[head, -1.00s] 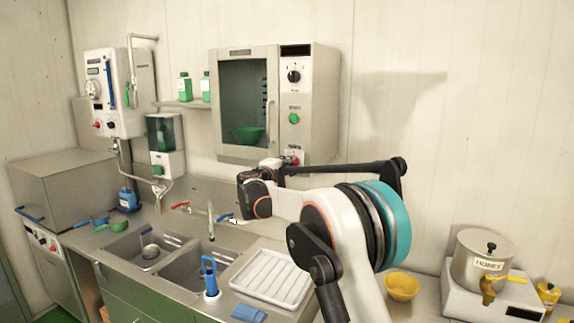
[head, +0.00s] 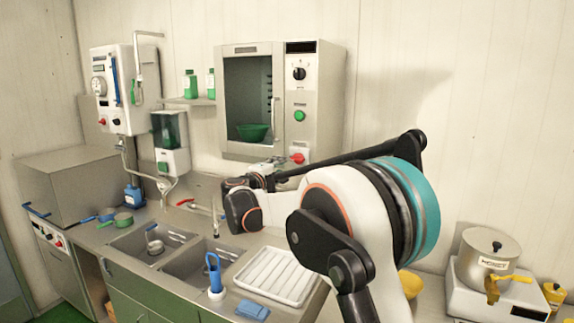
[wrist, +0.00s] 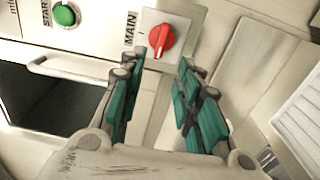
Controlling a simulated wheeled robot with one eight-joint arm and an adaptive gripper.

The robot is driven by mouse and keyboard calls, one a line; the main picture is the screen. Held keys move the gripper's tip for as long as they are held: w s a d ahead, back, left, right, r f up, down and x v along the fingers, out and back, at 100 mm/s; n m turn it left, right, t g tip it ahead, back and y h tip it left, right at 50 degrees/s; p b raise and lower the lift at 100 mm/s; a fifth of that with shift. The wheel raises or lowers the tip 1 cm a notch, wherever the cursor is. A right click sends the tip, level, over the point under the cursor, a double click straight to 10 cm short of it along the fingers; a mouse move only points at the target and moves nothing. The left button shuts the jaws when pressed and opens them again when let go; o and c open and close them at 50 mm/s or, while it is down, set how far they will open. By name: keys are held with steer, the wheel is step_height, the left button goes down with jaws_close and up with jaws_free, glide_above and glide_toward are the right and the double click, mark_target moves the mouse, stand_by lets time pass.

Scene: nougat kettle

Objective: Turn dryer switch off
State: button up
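The dryer (head: 322,100) is a steel wall cabinet with a glass door and a control column on its right. Its red rotary main switch (head: 297,158) sits low on that column. In the wrist view the red switch knob (wrist: 162,38) is on a white plate beside the label MAIN. My gripper (wrist: 158,68) is open, its teal-padded fingers pointing towards the switch. The knob shows just beyond the gap between the fingertips, and nothing is held. In the head view my arm hides most of the gripper. I cannot tell whether a finger touches the plate.
A green start button (wrist: 65,14) is above the switch; a black dial (head: 299,73) is higher. Below are the sinks (head: 190,262), a tap (head: 214,220) and a white drying tray (head: 276,275). A honey pot (head: 489,258) stands at the right.

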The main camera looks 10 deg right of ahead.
steer(key=v, duration=0.3)
steer(key=shift+s+a, duration=0.1)
steer(key=shift+s, duration=0.1)
steer(key=s+d+f+m+g+y+b, duration=0.25)
steer(key=s+d+f+b, duration=0.3)
steer(key=s, duration=0.55)
steer(key=s+d+f+m+g+y+b, duration=0.1)
steer(key=s+d+f+m+g+b, duration=0.3)
steer(key=s+d, duration=0.5)
steer(key=s+a+f+m+y+b, duration=0.2)
steer(key=s+f+b, duration=0.3)
steer(key=s+f, duration=0.7)
steer(key=s+a+f+m+y+b, duration=0.2)
steer(key=s+a+f+y+b, duration=0.2)
steer(key=s+f, duration=0.9)
steer(key=s+g+y+b, duration=0.1)
steer(key=s, duration=0.5)
steer(key=shift+s+a+f, duration=0.2)
steer(key=shift+s+f, duration=0.15)
steer(key=shift+s, duration=0.05)
